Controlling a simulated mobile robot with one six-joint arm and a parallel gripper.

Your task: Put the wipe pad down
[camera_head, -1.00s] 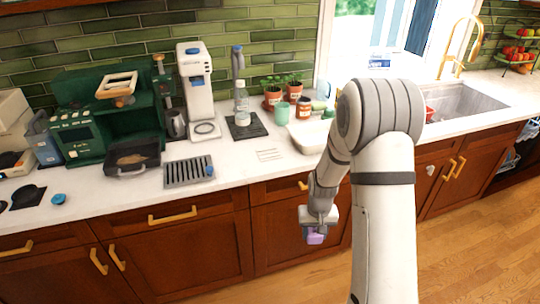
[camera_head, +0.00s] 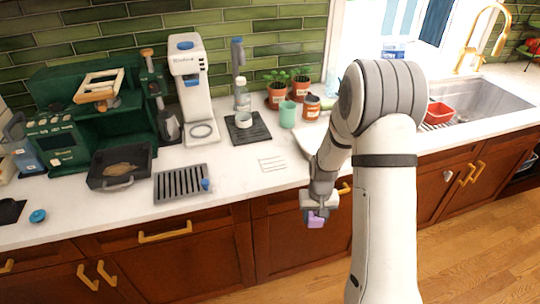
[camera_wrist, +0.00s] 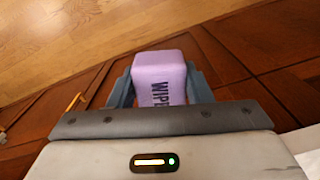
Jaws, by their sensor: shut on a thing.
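The wipe pad (camera_wrist: 160,78) is a light purple block with dark "WIPE" lettering. My gripper (camera_wrist: 160,92) is shut on it, one finger on each side, in the wrist view. In the head view my gripper (camera_head: 316,212) hangs in front of the lower cabinets, beyond the counter's front edge, with the purple pad (camera_head: 316,220) at its tip. The pad touches nothing but my gripper. Its far end and underside are hidden.
The white counter (camera_head: 240,185) has clear room around a marked white rectangle (camera_head: 272,164). A slotted drip tray (camera_head: 181,184) lies left of it. Behind stand a green cup (camera_head: 287,114), potted plants (camera_head: 277,95) and a bottle on a dark mat (camera_head: 248,132). A sink (camera_head: 480,100) is at right.

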